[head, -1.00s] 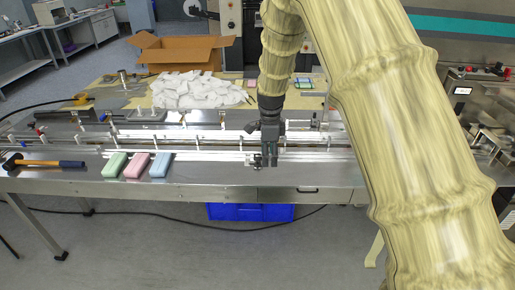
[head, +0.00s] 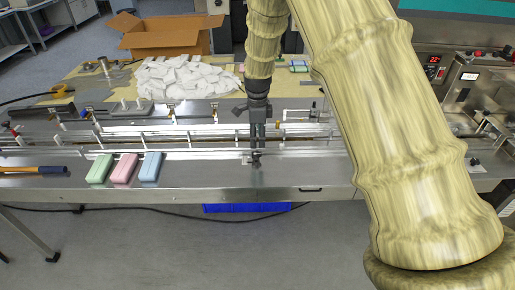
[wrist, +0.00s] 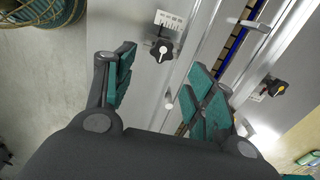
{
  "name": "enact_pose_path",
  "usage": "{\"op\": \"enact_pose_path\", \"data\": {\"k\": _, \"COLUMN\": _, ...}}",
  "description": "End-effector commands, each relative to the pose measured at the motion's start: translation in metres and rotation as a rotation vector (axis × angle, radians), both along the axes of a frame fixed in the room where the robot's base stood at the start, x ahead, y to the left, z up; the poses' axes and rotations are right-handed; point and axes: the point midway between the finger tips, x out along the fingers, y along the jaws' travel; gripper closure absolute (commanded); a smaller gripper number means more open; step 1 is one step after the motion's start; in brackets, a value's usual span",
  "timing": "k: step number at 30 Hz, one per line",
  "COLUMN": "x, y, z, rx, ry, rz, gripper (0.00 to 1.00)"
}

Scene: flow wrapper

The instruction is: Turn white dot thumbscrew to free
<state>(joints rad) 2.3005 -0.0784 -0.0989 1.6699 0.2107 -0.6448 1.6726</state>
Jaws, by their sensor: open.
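A black lobed thumbscrew with a pale dot at its centre (wrist: 161,50) sits on the steel deck beside a small white scale label (wrist: 170,20) in the wrist view. In the head view it is a small dark knob (head: 254,158) near the front edge of the machine. My gripper (wrist: 160,68) is open, its green-padded fingers spread to either side in the wrist view, with the thumbscrew between and beyond the tips. In the head view my gripper (head: 258,143) points down just above and behind the knob. I see no contact. The scale marks are too small to read.
A second dark knob (wrist: 276,87) stands across the rails by another label. Green (head: 100,168), pink (head: 124,168) and blue (head: 150,167) blocks lie left on the deck, beside a hammer (head: 40,169). Rails (head: 200,153) run behind.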

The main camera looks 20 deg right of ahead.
Motion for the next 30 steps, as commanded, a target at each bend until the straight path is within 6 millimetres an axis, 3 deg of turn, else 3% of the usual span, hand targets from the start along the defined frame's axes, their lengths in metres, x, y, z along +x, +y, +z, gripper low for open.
{"op": "enact_pose_path", "data": {"k": 9, "x": -0.002, "y": -0.002, "z": -0.044, "rx": 0.000, "ry": 0.004, "rz": -0.001, "gripper": 0.45}}
{"op": "enact_pose_path", "data": {"k": 15, "x": 0.000, "y": -0.001, "z": -0.063, "rx": 0.001, "ry": 0.002, "rz": -0.002, "gripper": 0.45}}
{"op": "enact_pose_path", "data": {"k": 29, "x": 0.000, "y": -0.002, "z": -0.072, "rx": 0.000, "ry": 0.001, "rz": -0.001, "gripper": 0.45}}
{"op": "enact_pose_path", "data": {"k": 30, "x": 0.000, "y": -0.002, "z": -0.071, "rx": 0.000, "ry": 0.001, "rz": -0.001, "gripper": 0.51}}
